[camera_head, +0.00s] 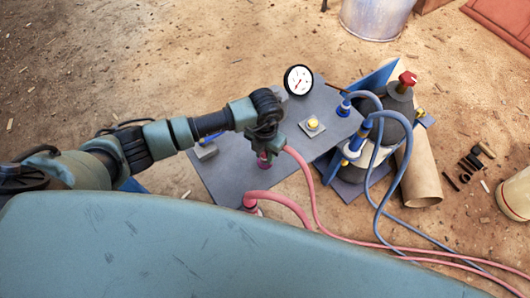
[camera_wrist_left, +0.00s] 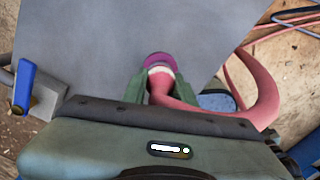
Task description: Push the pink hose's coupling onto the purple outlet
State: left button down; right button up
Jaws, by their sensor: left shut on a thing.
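My left gripper (camera_head: 264,146) is shut on the pink hose's coupling, low over the grey plate. In the left wrist view the coupling's pale band (camera_wrist_left: 161,70) shows between the fingers of my left gripper (camera_wrist_left: 160,88). The purple outlet (camera_wrist_left: 157,58) is directly beyond the band and lined up with it. They look in contact, but I cannot tell how far the coupling is on. The pink hose (camera_wrist_left: 255,98) bends away to the right; in the head view the hose (camera_head: 309,185) runs off to the lower right. My right gripper is not in view.
The grey plate (camera_head: 222,174) carries a pressure gauge (camera_head: 298,80) and a yellow button (camera_head: 313,124). A second pink hose (camera_head: 284,200) ends near the plate's front edge. Blue hoses (camera_head: 378,185) and a red-knobbed cylinder (camera_head: 397,97) stand to the right.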

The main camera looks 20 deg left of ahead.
pick_arm(q)
jog(key=shift+f+b, duration=0.45)
jog(key=shift+f, duration=0.1)
jog(key=c, duration=1)
grip_release()
jog(key=shift+r, duration=0.1)
notch_tip(320, 180, up, 8)
jog(key=shift+f, duration=0.15)
